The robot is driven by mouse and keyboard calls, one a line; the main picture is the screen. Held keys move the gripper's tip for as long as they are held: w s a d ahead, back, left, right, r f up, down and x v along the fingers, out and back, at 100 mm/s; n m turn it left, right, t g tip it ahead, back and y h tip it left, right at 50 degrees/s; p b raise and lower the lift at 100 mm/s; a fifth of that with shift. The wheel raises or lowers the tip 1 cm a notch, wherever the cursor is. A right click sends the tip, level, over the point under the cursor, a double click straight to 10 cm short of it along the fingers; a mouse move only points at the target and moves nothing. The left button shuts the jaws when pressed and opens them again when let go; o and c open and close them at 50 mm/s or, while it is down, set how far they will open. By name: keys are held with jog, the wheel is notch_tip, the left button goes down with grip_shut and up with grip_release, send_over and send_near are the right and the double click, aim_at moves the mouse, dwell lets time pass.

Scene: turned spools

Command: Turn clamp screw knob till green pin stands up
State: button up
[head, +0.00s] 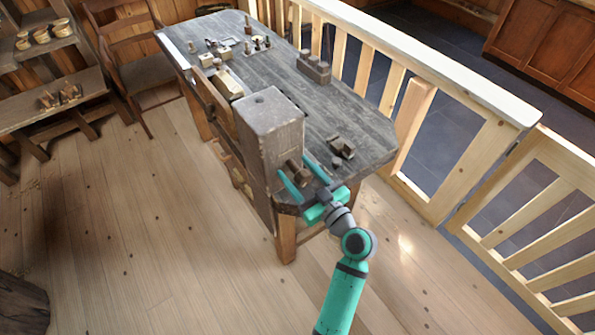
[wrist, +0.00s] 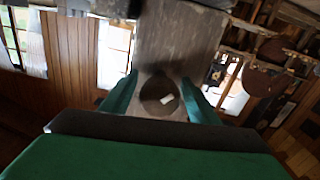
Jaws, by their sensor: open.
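The clamp screw knob (head: 294,168) is a brown round piece on the near face of a tall wooden block (head: 270,112) at the workbench's front end. In the wrist view the knob (wrist: 150,88) is a dark disc facing me, with a small pale tilted mark on it. My green gripper (head: 301,172) is open, its fingers on either side of the knob. The wrist view shows the fingers (wrist: 158,98) left and right of it; I cannot tell whether they touch it. I cannot make out a green pin in either view.
The grey workbench top (head: 300,95) carries a dark block with holes (head: 313,67), a small brown object (head: 342,147) and several small wooden pieces at the far end. A pale railing (head: 440,75) runs close along the right. Open floor (head: 150,220) lies to the left.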

jog(key=shift+c, duration=0.2)
jog(key=c, duration=1)
jog(key=m, duration=2.4)
jog(key=shift+d+m, duration=0.1)
jog(key=shift+m, duration=0.3)
